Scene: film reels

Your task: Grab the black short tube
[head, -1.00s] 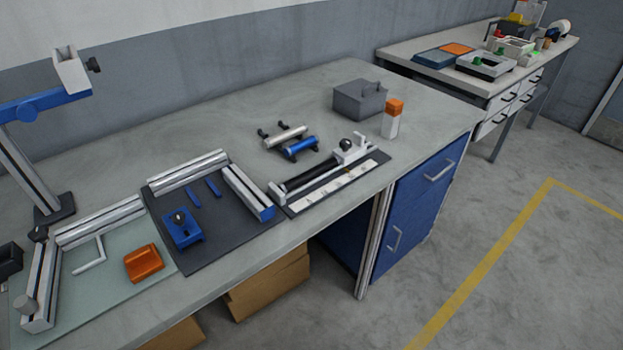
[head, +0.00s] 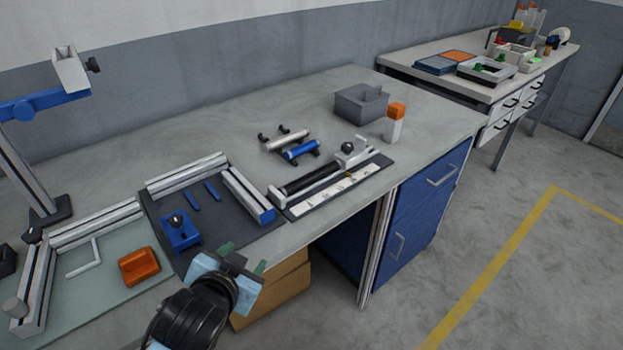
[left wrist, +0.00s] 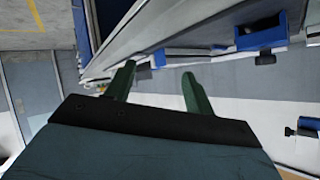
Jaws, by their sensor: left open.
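The black short tube (head: 313,178) lies in a white and grey fixture on a dark mat near the front edge of the workbench, right of the middle in the head view. A white scale strip runs along its front side. My left gripper (head: 242,257) is at the bench's front edge in the head view, to the lower left of the tube and apart from it. Its green fingers also show in the left wrist view (left wrist: 158,86), spread open with nothing between them. The tube cannot be made out in the left wrist view. My right gripper is not in view.
A blue tube (head: 301,150) and a silver tube (head: 288,140) lie on stands behind the black one. A grey box (head: 360,104) and an orange-capped bottle (head: 394,123) stand to the right. A blue clamp block (head: 181,231) and an orange block (head: 139,267) lie left.

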